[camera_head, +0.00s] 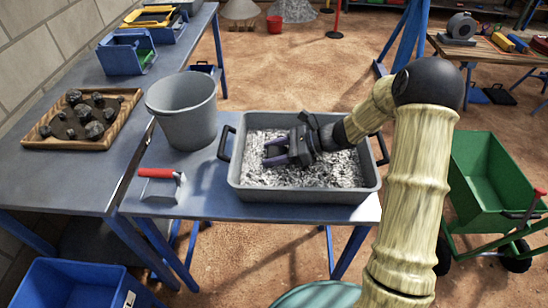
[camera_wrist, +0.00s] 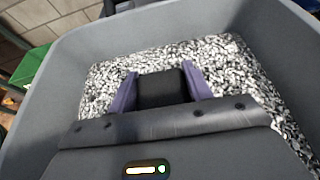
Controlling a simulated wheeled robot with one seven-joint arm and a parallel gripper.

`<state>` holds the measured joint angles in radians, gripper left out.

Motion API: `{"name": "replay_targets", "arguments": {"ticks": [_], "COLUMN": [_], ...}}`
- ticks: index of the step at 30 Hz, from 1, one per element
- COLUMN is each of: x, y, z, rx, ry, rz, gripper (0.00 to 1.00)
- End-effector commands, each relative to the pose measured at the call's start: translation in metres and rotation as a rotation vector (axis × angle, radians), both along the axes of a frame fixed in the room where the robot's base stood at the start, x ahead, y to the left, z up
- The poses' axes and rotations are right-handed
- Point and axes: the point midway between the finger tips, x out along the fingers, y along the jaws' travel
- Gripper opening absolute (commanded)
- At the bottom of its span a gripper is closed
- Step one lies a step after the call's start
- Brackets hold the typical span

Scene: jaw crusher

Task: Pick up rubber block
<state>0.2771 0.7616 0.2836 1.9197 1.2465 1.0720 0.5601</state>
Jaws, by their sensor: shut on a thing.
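My gripper (camera_head: 277,151) reaches into a grey tub (camera_head: 312,190) of grey and white gravel (camera_head: 335,170) on the blue table. In the wrist view my gripper (camera_wrist: 160,84) has its two purple fingers closed against the sides of a black rubber block (camera_wrist: 162,89). The block sits between the fingers, with the gravel right behind it. The lower part of the block is hidden by the gripper body. In the head view the block cannot be made out clearly between the fingers.
A grey bucket (camera_head: 184,112) and a red-handled scraper (camera_head: 161,184) stand left of the tub. A wooden tray (camera_head: 60,143) of dark rocks lies on the left table. The tub's raised walls surround my gripper. A green wheelbarrow (camera_head: 490,185) stands at the right.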

Motion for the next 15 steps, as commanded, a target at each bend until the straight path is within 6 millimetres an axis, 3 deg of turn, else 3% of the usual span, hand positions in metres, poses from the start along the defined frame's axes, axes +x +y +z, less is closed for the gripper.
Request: {"name": "replay_targets", "arguments": {"ticks": [7, 15], "x": [0.000, 0.000], "y": [0.000, -0.001], "z": [0.052, 0.071], "rx": [-0.001, 0.000], "ry": [-0.004, 0.001], "rz": [0.000, -0.001], "gripper": [0.25, 0.25]}}
